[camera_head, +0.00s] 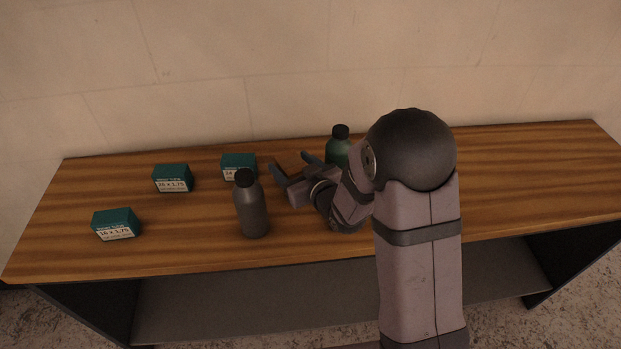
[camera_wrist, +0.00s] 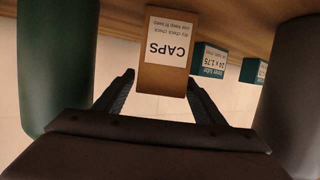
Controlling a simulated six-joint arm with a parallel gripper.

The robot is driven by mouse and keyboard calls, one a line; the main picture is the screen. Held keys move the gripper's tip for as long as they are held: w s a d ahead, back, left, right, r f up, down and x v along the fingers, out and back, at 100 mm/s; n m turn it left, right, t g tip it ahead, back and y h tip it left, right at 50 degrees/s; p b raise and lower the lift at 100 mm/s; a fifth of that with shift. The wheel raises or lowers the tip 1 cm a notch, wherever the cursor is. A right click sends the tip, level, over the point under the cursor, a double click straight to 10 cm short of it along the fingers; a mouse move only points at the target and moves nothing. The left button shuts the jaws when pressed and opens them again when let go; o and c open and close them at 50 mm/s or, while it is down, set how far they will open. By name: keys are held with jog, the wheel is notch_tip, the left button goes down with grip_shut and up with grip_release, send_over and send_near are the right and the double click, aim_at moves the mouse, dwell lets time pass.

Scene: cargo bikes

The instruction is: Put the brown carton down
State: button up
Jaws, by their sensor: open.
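The brown carton (camera_wrist: 166,78) shows in the wrist view with a white "CAPS" label. Its base meets the wooden table, and the picture is upside down. My gripper (camera_wrist: 160,82) is open, with one finger to each side of the carton's near end. A narrow gap shows at the left finger; the right finger is close to the carton's edge, and I cannot tell whether they touch. In the head view my gripper (camera_head: 289,162) is low over the table between the bottles, and I cannot clearly make out the carton there.
A green bottle (camera_head: 338,149) and a grey bottle (camera_head: 251,207) stand close on either side of my gripper. Teal boxes stand at the back (camera_head: 239,165), left of it (camera_head: 173,179) and front left (camera_head: 117,224). The table's right part (camera_head: 530,175) is clear.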

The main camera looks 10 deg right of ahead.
jog(key=v, duration=0.5)
jog(key=shift+s+d+b, duration=0.15)
jog(key=shift+s+b, duration=0.2)
jog(key=p, duration=0.3)
jog(key=shift+s+d+r, duration=0.1)
jog(key=shift+s+r, duration=0.15)
jog(key=shift+s, duration=0.05)
jog(key=p+v, duration=0.5)
jog(key=p, duration=0.6)
jog(key=shift+d+f+p, duration=0.1)
jog(key=shift+p, duration=0.2)
jog(key=shift+d+f, duration=0.1)
